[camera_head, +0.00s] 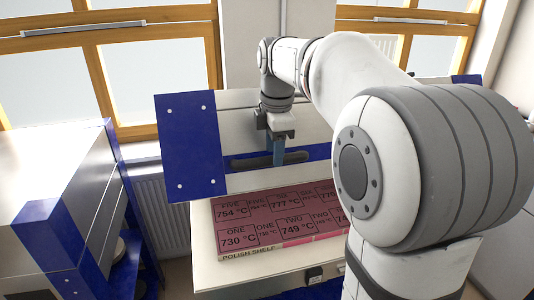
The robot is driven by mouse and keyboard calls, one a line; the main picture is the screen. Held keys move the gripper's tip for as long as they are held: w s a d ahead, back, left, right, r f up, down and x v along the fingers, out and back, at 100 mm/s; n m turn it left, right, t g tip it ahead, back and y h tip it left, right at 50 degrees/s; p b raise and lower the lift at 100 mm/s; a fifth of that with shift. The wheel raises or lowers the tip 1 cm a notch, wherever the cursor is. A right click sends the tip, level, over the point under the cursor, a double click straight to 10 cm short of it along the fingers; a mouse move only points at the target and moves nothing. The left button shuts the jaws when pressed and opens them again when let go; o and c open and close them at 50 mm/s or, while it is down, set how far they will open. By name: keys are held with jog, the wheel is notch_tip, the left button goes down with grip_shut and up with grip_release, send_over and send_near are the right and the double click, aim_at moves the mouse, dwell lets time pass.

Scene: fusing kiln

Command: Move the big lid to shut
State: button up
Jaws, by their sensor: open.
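The big lid (228,112) of the kiln stands raised and tilted above the kiln body, a white panel with a blue end plate (190,145) on its left. A dark handle bar (250,161) runs along its lower front. My gripper (278,150) points down in front of the lid at the handle. It is open; I cannot tell whether its fingers touch the bar or stand around it. My arm hides the right part of the lid and kiln.
Below the lid lies a pink labelled shelf board (275,218) on the pale kiln body (215,276). A blue and white cabinet (55,200) stands at the left. Windows (150,70) and a radiator (152,213) are behind.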

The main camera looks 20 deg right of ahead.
jog(key=shift+f, duration=0.85)
jog(key=shift+c, duration=0.6)
grip_shut()
